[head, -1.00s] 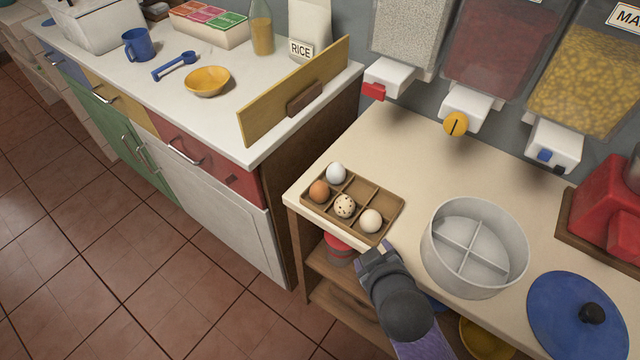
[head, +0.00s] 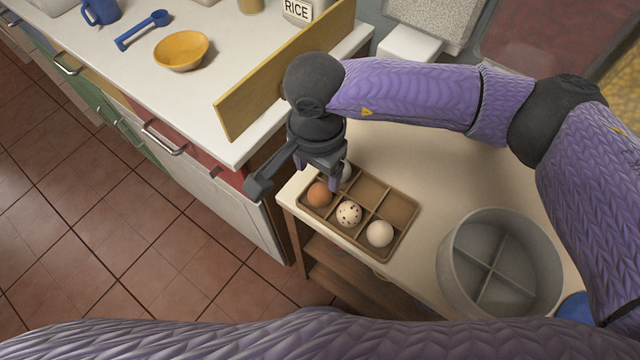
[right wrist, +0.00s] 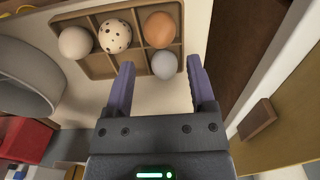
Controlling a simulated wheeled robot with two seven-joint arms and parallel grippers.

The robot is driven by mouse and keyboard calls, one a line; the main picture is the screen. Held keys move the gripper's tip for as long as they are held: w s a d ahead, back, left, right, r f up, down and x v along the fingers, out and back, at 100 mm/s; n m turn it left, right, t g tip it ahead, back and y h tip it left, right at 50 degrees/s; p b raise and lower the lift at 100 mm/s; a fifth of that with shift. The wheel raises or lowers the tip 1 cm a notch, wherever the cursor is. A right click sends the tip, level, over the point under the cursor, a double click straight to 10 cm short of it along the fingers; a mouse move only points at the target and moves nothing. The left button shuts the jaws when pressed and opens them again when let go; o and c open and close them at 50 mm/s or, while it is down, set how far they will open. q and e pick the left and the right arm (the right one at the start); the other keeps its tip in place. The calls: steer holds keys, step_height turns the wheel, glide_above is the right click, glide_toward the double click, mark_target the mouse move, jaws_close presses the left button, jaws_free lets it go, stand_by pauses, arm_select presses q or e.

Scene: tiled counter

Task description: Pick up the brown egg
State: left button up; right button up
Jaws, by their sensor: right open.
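The brown egg (head: 319,194) sits in a corner compartment of the wooden egg tray (head: 400,215). It also shows in the right wrist view (right wrist: 160,30). A speckled egg (head: 348,214) and a cream egg (head: 380,234) lie in the same row. A white egg (right wrist: 164,65) lies beside the brown one and is mostly hidden in the head view. My right gripper (head: 334,180) is over the tray's back-left end. My left gripper is not in view.
A round divided container (head: 455,265) stands to the right of the tray. A yellow board (head: 240,100) edges the white counter at the left, where a yellow bowl (head: 181,50) stands. The counter between tray and dispensers is bare.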

mark_target(320, 187)
steer(key=f, duration=0.3)
steer(key=f+b, duration=0.1)
steer(key=f, duration=0.3)
steer(key=shift+w+d+f+b, duration=0.1)
steer(key=shift+d+f+b, duration=0.1)
steer(key=shift+b, duration=0.1)
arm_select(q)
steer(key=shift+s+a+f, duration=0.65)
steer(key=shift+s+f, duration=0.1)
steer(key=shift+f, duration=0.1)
arm_select(e)
steer(key=shift+r, duration=0.15)
steer(key=shift+c, duration=0.2)
